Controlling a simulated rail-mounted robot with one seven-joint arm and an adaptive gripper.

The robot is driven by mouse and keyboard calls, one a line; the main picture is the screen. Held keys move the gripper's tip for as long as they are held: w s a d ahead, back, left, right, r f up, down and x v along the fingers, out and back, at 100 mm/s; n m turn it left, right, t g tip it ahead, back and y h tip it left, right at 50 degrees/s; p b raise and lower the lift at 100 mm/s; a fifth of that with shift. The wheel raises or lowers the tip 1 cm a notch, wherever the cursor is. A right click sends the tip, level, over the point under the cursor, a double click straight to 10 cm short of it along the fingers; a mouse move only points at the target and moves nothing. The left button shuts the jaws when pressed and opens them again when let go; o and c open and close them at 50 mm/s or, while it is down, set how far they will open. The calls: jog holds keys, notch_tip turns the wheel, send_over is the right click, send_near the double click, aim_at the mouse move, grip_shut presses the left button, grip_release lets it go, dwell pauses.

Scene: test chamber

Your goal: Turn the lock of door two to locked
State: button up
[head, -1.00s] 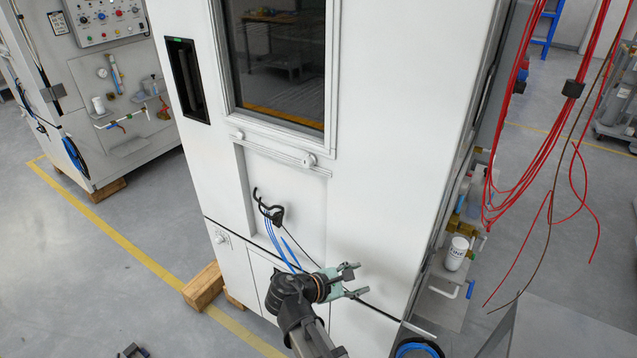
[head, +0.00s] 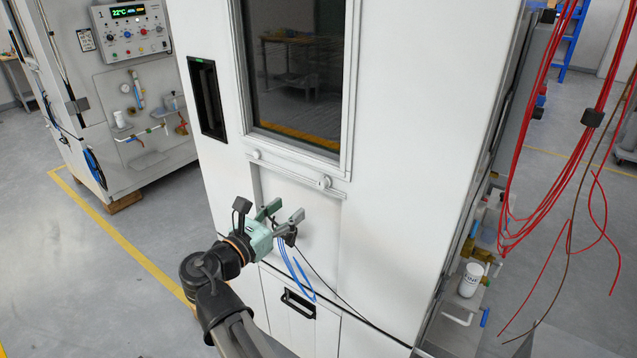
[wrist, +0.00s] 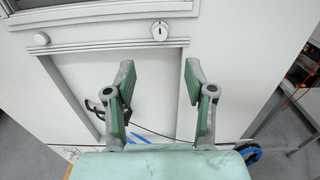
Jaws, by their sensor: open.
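The white chamber door (head: 420,90) has a dark window (head: 297,75). Below the window runs a ledge with two round white fittings. The right fitting (head: 324,182) has a dark slot in the wrist view (wrist: 160,31); the left fitting (head: 256,154) looks plain there (wrist: 41,39). No label shows which one is the lock of door two. My gripper (head: 285,211) is open and empty, in front of the recessed panel under the ledge. In the wrist view its fingers (wrist: 160,78) point toward the panel, below the slotted fitting and apart from it.
A black hook (wrist: 97,110) with blue cables (head: 294,270) is close to my fingers, partly hidden. A black handle (head: 298,304) is on the lower panel. Red cables (head: 590,90) hang at the right. Another cabinet (head: 115,80) stands at the left.

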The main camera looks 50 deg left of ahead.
aim_at(320, 185)
jog(key=w+p, duration=0.1)
jog(key=w, duration=0.2)
jog(key=w+a+p, duration=0.1)
jog(key=w, duration=0.3)
jog(key=w+a+p, duration=0.1)
jog(key=w, duration=0.2)
jog(key=shift+w+a+r, duration=0.1)
jog(key=shift+w, duration=0.3)
jog(key=shift+w+a, duration=0.1)
jog(key=shift+w, duration=0.6)
grip_shut()
